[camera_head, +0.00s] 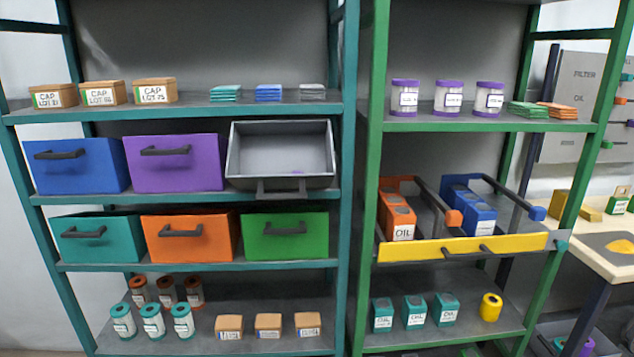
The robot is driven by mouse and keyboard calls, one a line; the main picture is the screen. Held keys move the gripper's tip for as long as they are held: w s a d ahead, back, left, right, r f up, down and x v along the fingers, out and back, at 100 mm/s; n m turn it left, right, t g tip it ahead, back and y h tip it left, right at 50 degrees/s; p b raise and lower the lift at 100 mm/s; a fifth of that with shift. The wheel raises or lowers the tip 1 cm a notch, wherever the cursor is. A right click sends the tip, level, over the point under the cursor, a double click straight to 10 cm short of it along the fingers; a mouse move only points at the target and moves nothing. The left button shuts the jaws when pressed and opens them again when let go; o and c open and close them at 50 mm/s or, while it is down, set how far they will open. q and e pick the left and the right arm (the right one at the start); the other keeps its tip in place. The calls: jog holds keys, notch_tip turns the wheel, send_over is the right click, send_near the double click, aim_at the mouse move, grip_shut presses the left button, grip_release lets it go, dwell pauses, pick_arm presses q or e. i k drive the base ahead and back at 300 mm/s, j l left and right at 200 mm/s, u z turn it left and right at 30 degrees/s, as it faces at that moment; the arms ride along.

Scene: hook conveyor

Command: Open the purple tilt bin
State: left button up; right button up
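The purple tilt bin (174,165) sits in the upper bin row of the teal shelf, between the blue bin and the grey bin. Its purple front is upright and flush, so it looks shut. A dark bar handle (165,151) runs across the upper part of its front. Neither of my grippers shows in the head view.
The blue bin (77,170), teal bin (97,246), orange bin (188,247) and green bin (285,246) look shut. The grey bin (280,158) is tilted open right beside the purple one. A green shelf unit (480,125) with a yellow-fronted tray (515,243) stands right.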

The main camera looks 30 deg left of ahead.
aim_at(177, 162)
jog(key=u, duration=1.6)
